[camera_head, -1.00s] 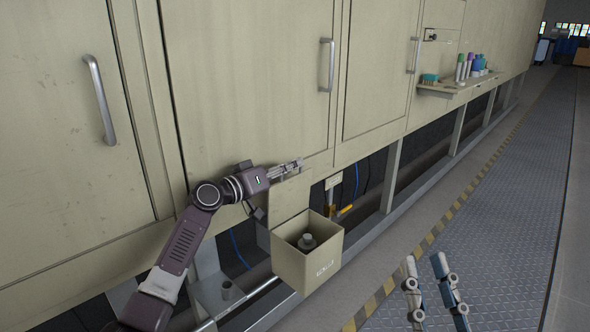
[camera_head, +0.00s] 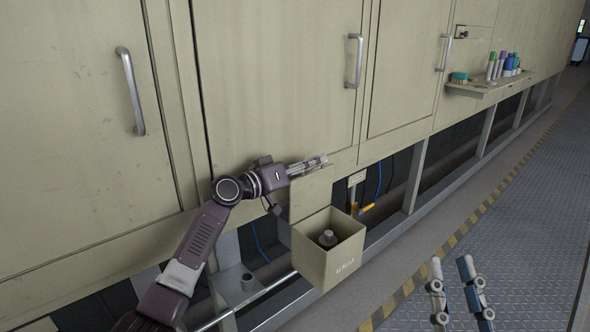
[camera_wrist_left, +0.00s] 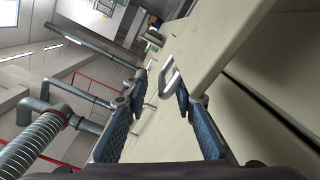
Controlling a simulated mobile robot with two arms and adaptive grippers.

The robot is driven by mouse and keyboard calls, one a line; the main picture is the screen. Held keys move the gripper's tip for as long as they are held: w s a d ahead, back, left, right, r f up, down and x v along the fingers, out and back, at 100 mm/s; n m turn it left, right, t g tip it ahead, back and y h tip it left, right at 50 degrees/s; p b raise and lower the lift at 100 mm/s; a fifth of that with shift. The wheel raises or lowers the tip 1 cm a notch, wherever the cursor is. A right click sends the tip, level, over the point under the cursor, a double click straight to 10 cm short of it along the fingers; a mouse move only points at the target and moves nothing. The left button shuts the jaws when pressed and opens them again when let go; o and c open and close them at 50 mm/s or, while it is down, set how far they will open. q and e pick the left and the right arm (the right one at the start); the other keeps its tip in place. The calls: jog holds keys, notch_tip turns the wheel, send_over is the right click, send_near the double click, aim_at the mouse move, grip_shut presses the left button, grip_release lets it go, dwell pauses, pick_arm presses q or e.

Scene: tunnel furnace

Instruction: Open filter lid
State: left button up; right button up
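The filter box (camera_head: 325,268) is a beige open-topped box below the cabinets in the head view. Its lid (camera_head: 312,194) stands raised at the back of the box, close to the cabinet face. A dark round fitting (camera_head: 328,239) shows inside the box. My left gripper (camera_head: 321,162) is at the lid's upper edge; I cannot tell whether it touches. In the left wrist view its two fingers (camera_wrist_left: 154,100) are apart with nothing between them. My right gripper (camera_head: 451,262) is at the lower right, fingers apart and empty, over the walkway.
Beige cabinet doors with metal handles (camera_head: 131,92) rise behind the left arm. A yellow-handled valve (camera_head: 366,208) is right of the box. A shelf (camera_head: 490,86) with bottles is further right. The walkway (camera_head: 520,230) is clear. Pipes (camera_wrist_left: 40,140) show in the left wrist view.

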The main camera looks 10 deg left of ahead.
pick_arm(q)
jog(key=v, duration=1)
jog(key=shift+s+a, duration=0.15)
jog(key=shift+s, duration=0.2)
